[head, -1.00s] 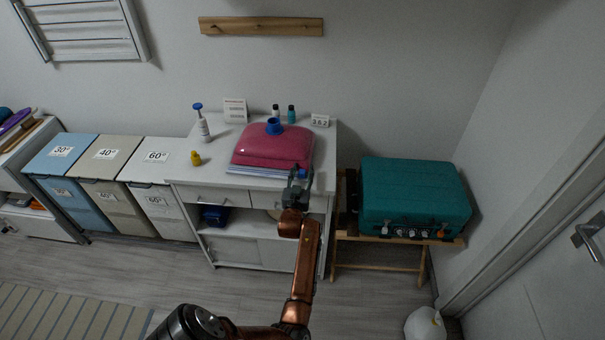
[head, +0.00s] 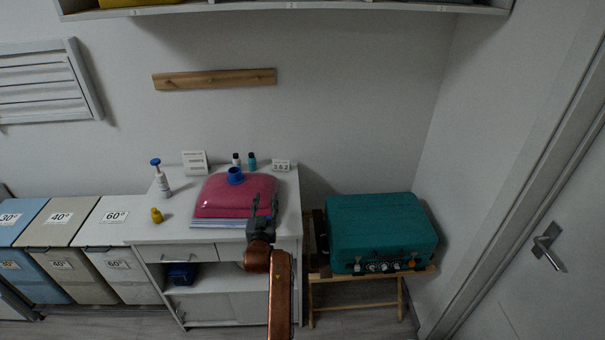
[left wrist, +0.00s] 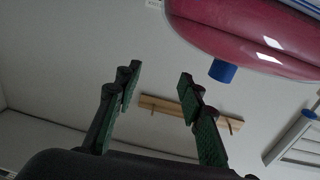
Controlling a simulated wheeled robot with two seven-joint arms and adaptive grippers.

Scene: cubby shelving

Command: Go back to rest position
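My left gripper (head: 263,203) points upward in front of the right front edge of the white cabinet top, overlapping the near edge of a pink bag (head: 225,195) in the head view. In the left wrist view the left gripper's (left wrist: 158,84) two green-padded fingers are spread apart with nothing between them. The pink bag, with its blue cap (left wrist: 222,71), shows in the upper right of that view, apart from the fingers. My right gripper is in neither view.
A teal case (head: 380,230) sits on a wooden stand to the right. A wall shelf (head: 330,7) runs overhead. Labelled bins (head: 105,235) stand left; a door (head: 560,270) is right.

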